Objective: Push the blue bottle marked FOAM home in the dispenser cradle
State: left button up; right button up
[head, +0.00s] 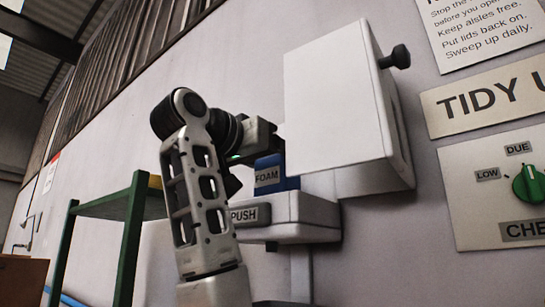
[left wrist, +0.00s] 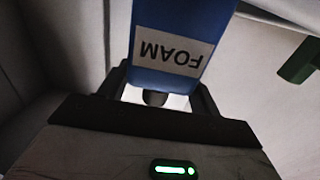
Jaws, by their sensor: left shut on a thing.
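The blue bottle marked FOAM (head: 270,176) stands upright at the dispenser cradle (head: 300,208), which carries a PUSH plate (head: 250,215). The bottle's lower end meets or is hidden behind the cradle's rim, so I cannot tell how deep it sits. My left gripper (head: 262,138) is at the bottle's upper part, and in the left wrist view its fingers (left wrist: 160,85) stand on either side of the blue bottle (left wrist: 178,22), shut on it. The FOAM label appears upside down there. My right gripper is not in view.
A white box cover (head: 335,100) with a black knob (head: 397,57) hangs on the wall just right of and above the bottle. A green-framed shelf (head: 130,203) stands at the left. Signs and a panel with a green dial (head: 528,184) are on the wall at right.

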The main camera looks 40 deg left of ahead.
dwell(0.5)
pick_arm(q)
jog(key=shift+f+b, duration=0.65)
jog(key=shift+f, duration=0.1)
dwell(2.8)
jog(key=o, duration=1.4)
